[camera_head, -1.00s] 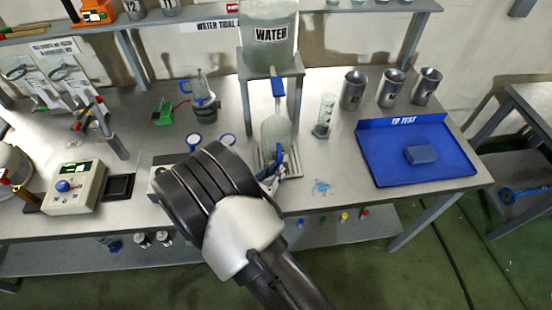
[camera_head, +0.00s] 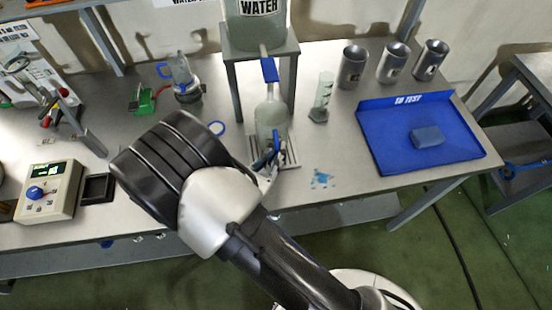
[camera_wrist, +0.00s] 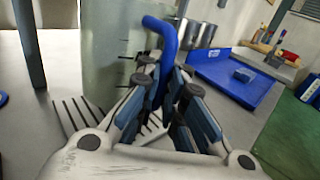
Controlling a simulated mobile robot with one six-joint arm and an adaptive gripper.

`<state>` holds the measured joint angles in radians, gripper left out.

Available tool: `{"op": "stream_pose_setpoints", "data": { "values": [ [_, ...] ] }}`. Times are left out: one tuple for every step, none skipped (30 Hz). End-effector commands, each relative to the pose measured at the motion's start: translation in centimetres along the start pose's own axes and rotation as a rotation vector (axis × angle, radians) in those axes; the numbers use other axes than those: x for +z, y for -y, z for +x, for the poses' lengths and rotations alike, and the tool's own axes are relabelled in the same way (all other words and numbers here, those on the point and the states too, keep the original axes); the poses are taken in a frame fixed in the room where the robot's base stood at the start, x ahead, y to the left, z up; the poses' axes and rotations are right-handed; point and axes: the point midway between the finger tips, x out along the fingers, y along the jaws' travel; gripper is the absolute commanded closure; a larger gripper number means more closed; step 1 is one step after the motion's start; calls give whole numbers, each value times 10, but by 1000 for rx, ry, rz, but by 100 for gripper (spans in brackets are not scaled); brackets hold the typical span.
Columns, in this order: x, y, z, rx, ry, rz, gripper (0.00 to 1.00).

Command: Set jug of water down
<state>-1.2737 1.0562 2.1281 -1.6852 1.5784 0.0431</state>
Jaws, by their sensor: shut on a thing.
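The jug of water (camera_head: 270,116) is a clear vessel with a blue handle. It stands at the slotted metal drip grate (camera_head: 291,150), below the blue tap (camera_head: 269,70) of the water tank (camera_head: 256,28). In the wrist view the jug (camera_wrist: 112,55) looks upright, with dark level marks, and its blue handle (camera_wrist: 168,42) runs down between my fingers. My gripper (camera_head: 268,160) is shut on the handle; it also shows in the wrist view (camera_wrist: 162,95). I cannot tell whether the jug's base, hidden behind the fingers, touches the grate.
A graduated cylinder (camera_head: 322,98) stands right of the jug, with metal cups (camera_head: 352,67) behind. A blue tray (camera_head: 440,160) holds a blue sponge (camera_head: 428,137). The tank stand's leg (camera_head: 236,92) is close to the left. Bare tabletop (camera_head: 325,150) lies to the right.

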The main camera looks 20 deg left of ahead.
Motion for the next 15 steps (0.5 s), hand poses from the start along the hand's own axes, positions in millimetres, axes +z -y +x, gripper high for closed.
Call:
{"op": "stream_pose_setpoints", "data": {
  "values": [
    [-3, 0, 0, 0, 1, 0, 100],
    [-5, 0, 0, 0, 1, 0, 100],
    [-9, 0, 0, 0, 1, -1, 100],
    [-12, 0, 0, 0, 1, -1, 100],
    [-17, 0, 0, 0, 1, -1, 100],
    [-23, 0, 0, 0, 1, -1, 100],
    [-28, 0, 0, 0, 1, -1, 100],
    [-33, 0, 0, 0, 1, -1, 100],
    [-37, 0, 0, 0, 1, 0, 100],
    [-40, 0, 0, 0, 1, 0, 100],
    [-40, 0, 0, 0, 1, 1, 100],
    [-40, 0, 0, 0, 1, 2, 100],
    [-40, 0, 0, 0, 1, 2, 100],
    [-39, 0, 0, 0, 1, 2, 100],
    [-39, 0, 0, 0, 1, 2, 100]
  ]
}}
